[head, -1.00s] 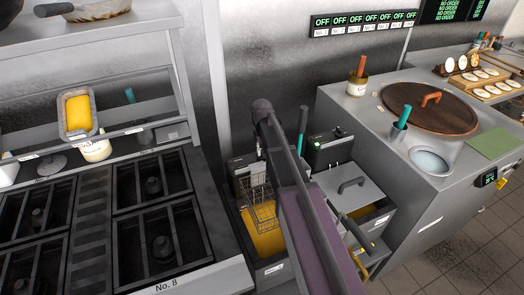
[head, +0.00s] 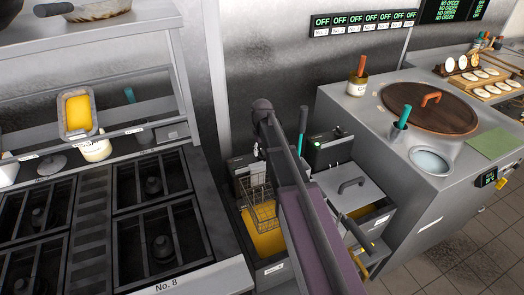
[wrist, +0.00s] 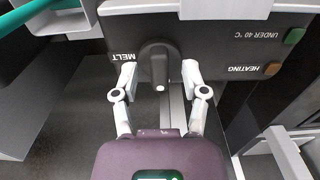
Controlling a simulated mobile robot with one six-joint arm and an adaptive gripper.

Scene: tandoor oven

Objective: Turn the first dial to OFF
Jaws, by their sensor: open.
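A black dial (wrist: 158,66) on a dark panel (wrist: 228,48) shows in the wrist view, with the upside-down label MELT beside it. A light mark is on the dial's end nearest my gripper. My gripper (wrist: 160,72) is open, with one finger on each side of the dial. I cannot tell whether the fingers touch it. In the head view, my arm hides this dial, and my gripper is too small and covered to make out clearly.
The panel also has HEATING and UNDER 40 °C labels, with a green lamp (wrist: 293,36) and an orange lamp (wrist: 272,69). A wire basket (head: 258,200) hangs over a fryer of yellow oil (head: 262,240). A stove (head: 150,190) stands left. OFF signs (head: 365,20) line the wall.

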